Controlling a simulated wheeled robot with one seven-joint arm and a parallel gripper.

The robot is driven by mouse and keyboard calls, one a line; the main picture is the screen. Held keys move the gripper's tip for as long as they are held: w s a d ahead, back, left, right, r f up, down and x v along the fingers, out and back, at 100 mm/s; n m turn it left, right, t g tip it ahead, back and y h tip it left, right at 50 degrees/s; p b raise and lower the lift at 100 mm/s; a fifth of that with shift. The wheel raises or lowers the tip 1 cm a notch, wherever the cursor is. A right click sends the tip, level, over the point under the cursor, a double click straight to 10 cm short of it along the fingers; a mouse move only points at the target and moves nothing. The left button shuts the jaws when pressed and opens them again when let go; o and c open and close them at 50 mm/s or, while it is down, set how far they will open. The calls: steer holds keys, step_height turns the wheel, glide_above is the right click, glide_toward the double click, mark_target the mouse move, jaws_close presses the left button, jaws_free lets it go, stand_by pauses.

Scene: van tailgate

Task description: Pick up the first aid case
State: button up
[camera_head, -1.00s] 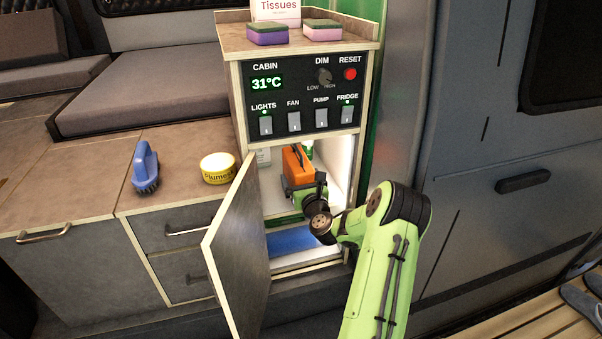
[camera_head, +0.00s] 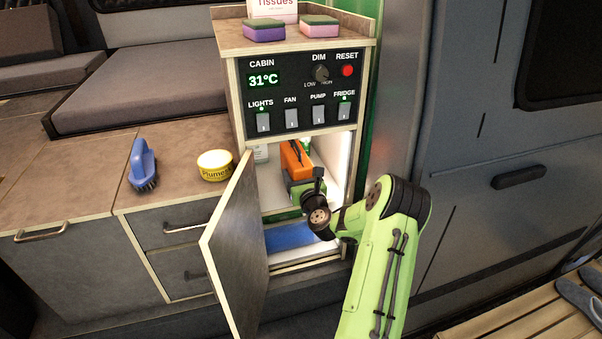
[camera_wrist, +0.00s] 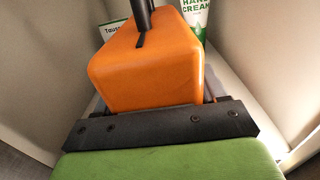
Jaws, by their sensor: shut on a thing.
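The first aid case is an orange box (camera_head: 296,158) with a dark handle on top. It is inside the open cabinet under the control panel, on the upper shelf. In the wrist view the case (camera_wrist: 150,65) fills the middle, right in front of my gripper's dark crossbar. My gripper (camera_head: 300,183) reaches into the cabinet from the front and is shut on the case. The fingertips are mostly hidden by the case and the gripper body. I cannot tell whether the case is clear of the shelf.
The cabinet door (camera_head: 235,250) stands open at the left. A hand cream tube (camera_wrist: 195,17) and a white labelled item (camera_wrist: 113,28) stand behind the case. A blue item (camera_head: 289,236) lies in the lower compartment. Cabinet walls are close on both sides.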

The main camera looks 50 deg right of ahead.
mark_target(300, 156)
step_height(300, 156, up, 7)
steer(key=p, duration=0.3)
steer(key=shift+r, duration=0.1)
steer(key=b+v, duration=1.1)
steer(key=v, duration=0.8)
steer(key=shift+s+f, duration=0.25)
steer(key=shift+f, duration=0.1)
